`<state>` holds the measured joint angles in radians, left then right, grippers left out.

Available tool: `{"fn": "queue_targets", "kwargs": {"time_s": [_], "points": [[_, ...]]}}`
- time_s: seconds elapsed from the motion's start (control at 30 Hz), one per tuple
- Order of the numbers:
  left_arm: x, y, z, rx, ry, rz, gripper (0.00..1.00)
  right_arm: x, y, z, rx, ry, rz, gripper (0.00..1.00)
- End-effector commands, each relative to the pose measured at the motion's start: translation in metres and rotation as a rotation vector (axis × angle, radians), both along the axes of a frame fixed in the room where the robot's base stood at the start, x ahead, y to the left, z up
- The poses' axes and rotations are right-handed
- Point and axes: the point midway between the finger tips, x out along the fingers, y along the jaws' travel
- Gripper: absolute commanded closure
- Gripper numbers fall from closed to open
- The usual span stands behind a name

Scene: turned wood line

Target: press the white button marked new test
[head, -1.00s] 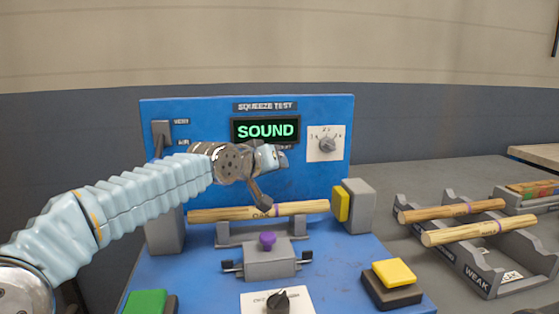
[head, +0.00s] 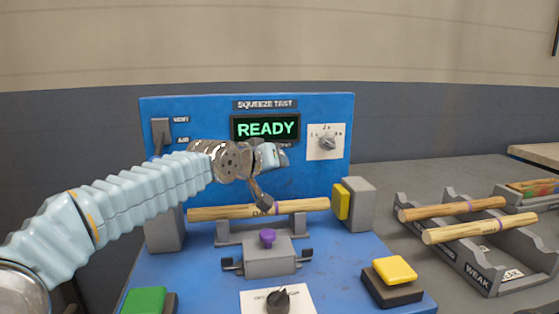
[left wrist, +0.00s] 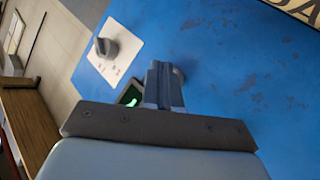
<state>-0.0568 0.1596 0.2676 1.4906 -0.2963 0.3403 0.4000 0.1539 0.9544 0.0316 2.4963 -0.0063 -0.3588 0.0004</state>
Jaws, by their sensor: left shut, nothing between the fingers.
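My left gripper (head: 281,158) is shut and empty, its fingertips against or very close to the blue panel (head: 210,112), just below the display (head: 265,129). The display reads READY in green. I cannot see the white new test button in either view; the gripper covers the panel area under the display. In the left wrist view the shut fingers (left wrist: 163,86) point at the blue panel, and a green-lit corner of the display (left wrist: 130,97) shows beside them. Whether the fingertips touch anything is hidden. My right gripper is not in view.
A wooden handle (head: 313,205) lies across the grey rest, under my gripper. A yellow pad (head: 341,202) on a grey block stands to its right. A selector dial (head: 327,143) is right of the display. Two handles lie on the WEAK rack (head: 478,279). Green (head: 145,300) and yellow (head: 395,270) buttons sit in front.

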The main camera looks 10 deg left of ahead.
Motion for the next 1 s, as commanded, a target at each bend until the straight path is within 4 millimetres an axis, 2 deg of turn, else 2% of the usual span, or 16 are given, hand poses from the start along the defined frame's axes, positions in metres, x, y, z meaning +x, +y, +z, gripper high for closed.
{"fn": "queue_targets", "kwargs": {"time_s": [0.47,0.8,1.0], "points": [[-0.008,-0.004,-0.001,0.001,-0.001,-0.001,1.0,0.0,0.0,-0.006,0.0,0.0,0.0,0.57],[-0.039,-0.016,-0.003,0.001,-0.001,-0.002,1.0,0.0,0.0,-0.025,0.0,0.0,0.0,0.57],[-0.05,-0.021,-0.001,0.001,-0.001,-0.001,1.0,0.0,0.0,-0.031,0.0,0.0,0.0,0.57]]}}
